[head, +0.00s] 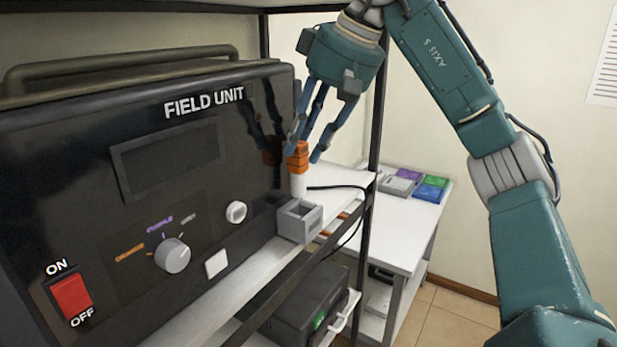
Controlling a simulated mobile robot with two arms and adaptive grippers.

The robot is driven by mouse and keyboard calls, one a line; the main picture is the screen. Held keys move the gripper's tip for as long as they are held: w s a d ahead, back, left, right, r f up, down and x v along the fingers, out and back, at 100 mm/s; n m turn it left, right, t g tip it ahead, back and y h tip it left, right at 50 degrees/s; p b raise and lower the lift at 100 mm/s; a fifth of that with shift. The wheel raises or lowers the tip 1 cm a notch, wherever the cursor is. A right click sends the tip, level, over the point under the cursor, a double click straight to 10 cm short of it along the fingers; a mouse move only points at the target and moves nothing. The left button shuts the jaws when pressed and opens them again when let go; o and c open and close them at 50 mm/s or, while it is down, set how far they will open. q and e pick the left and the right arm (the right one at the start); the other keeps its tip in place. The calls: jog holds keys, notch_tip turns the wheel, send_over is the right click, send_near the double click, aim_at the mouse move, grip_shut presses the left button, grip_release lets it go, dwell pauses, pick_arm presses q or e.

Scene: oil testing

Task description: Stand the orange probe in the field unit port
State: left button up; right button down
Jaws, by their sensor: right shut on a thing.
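The orange probe (298,158) has an orange top and a white lower part. It stands about upright, with my right gripper (302,150) shut on its orange top from above. The grey field unit port (299,221) is a small open box at the lower right of the black field unit (150,150). The probe's white lower end meets the port's upper back edge in the picture. I cannot tell whether the tip is inside the port, above it or behind it. My left gripper is not in view.
A dark cable (340,187) runs right from near the probe. Dark rack posts (377,110) stand close to my right arm. A white table (405,225) behind holds several coloured boxes (431,187). A dark device (305,308) sits on the shelf below.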

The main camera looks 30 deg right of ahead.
aim_at(305, 183)
notch_tip(305, 183, down, 3)
jog(key=shift+r, duration=0.15)
jog(key=f, duration=0.3)
jog(key=shift+s+d+f, duration=0.1)
jog(key=shift+s+f, duration=0.1)
jog(key=shift+f, duration=0.05)
jog(key=shift+w+f, duration=0.1)
jog(key=shift+f, duration=0.3)
jog(key=shift+f, duration=0.1)
jog(key=c, duration=1.4)
grip_release()
jog(key=shift+o, duration=0.2)
jog(key=shift+r, duration=0.25)
jog(key=shift+b+v, duration=0.3)
jog(key=shift+v, duration=0.9)
jog(key=p+v, duration=0.3)
jog(key=v, duration=0.6)
jog(key=shift+r, duration=0.2)
